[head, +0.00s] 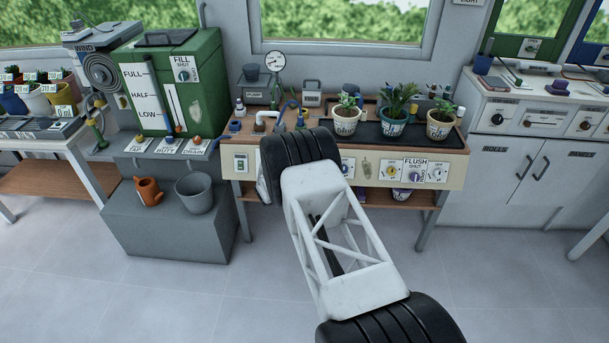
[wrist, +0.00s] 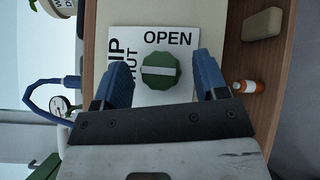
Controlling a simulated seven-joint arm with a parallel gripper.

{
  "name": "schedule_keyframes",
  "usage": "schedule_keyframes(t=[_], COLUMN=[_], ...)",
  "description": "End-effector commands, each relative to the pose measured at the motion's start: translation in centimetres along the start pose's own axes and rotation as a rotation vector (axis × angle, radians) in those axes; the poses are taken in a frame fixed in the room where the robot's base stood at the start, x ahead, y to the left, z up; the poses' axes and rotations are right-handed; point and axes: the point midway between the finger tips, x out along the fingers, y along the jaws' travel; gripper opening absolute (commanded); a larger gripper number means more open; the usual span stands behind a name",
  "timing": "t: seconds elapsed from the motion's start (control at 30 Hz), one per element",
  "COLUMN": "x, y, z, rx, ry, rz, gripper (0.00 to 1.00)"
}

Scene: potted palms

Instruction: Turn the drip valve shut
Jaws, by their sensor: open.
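The drip valve's green knob (wrist: 160,71), with a pale bar across it, sits on a white plate (wrist: 187,38) in the wrist view. The plate reads OPEN above the knob; a partly hidden label at its left ends in "IP" and "UT". The bar lies level in the picture; I cannot tell which end is the pointer. My gripper (wrist: 162,72) is open, its blue fingers on either side of the knob with gaps, apparently not touching it. In the head view my arm hides the gripper and the drip valve.
The cream bench front (head: 436,168) carries other dials, including a FLUSH dial (head: 412,169). Potted plants (head: 393,108) stand on the black tray above. A small orange bottle (wrist: 245,87) and a tan block (wrist: 263,24) lie right of the plate in the wrist view.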

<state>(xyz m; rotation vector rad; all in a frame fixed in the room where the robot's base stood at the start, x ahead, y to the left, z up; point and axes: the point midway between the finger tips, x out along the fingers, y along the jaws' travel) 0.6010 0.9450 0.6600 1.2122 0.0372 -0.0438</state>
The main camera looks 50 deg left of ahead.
Motion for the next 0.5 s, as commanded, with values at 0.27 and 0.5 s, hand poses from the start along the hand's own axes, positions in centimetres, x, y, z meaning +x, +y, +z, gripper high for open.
schedule_keyframes(t=[0.27, 0.5], x=[-2.4, -5.5], y=[0.1, 0.0], z=[0.0, 0.0], rx=[0.002, -0.001], ry=[0.001, 0.001], rz=[0.0, 0.001], gripper=[0.66, 0.66])
